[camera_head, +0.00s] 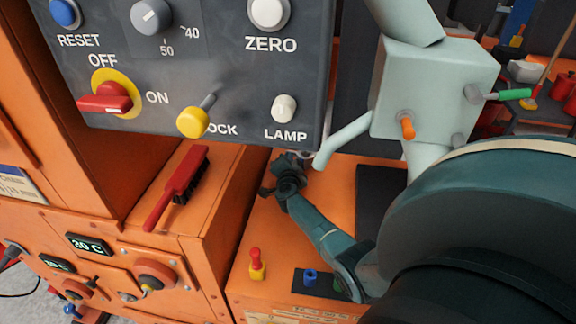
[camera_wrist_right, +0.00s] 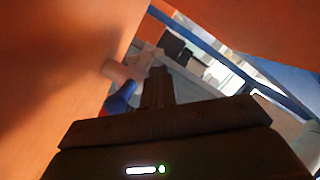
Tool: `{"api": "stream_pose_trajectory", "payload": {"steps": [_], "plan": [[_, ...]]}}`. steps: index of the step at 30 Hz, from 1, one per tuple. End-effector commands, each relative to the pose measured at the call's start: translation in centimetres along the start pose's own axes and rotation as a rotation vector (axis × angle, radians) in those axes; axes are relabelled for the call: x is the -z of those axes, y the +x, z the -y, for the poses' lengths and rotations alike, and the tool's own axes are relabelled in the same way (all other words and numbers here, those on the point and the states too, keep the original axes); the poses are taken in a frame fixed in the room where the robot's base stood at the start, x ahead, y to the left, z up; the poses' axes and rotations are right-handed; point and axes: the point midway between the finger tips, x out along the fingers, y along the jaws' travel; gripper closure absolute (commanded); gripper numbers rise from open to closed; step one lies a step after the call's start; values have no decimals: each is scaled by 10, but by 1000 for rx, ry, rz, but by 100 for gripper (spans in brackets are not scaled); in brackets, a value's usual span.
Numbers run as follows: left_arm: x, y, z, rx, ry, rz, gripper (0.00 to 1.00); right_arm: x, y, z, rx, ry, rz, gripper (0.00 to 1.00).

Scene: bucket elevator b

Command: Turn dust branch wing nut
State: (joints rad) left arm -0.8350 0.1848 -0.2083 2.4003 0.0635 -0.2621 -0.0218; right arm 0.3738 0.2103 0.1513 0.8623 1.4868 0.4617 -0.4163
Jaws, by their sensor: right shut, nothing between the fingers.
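I cannot single out the dust branch wing nut with certainty. A pale grey-green box (camera_head: 430,90) with a thin branch pipe (camera_head: 343,141) stands right of the control panel, and a small orange knob (camera_head: 406,127) sits on its front. My right gripper (camera_head: 289,165) is below the panel, just left of the pipe's lower end, small and dark there. In the right wrist view its fingers (camera_wrist_right: 158,86) are shut and empty. Beyond them are a blurred blue piece (camera_wrist_right: 121,97) and a pale piece (camera_wrist_right: 122,72); I cannot tell what they are. My left gripper is not in view.
The dark control panel (camera_head: 230,70) overhangs the orange housing. A red brush (camera_head: 177,187) lies on the left ledge. A red-and-yellow knob (camera_head: 257,266) and a blue knob (camera_head: 310,277) stand near my right forearm. An orange surface fills the wrist view's left side.

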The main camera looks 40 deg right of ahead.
Motion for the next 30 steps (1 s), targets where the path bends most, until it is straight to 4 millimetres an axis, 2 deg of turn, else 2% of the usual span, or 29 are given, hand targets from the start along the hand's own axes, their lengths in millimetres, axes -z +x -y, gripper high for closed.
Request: {"api": "stream_pose_trajectory", "payload": {"steps": [14,30], "plan": [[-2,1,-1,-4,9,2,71,-4,1,1,-1,-2,0,100],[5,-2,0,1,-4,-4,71,-10,2,2,-24,-89,-2,100]]}}
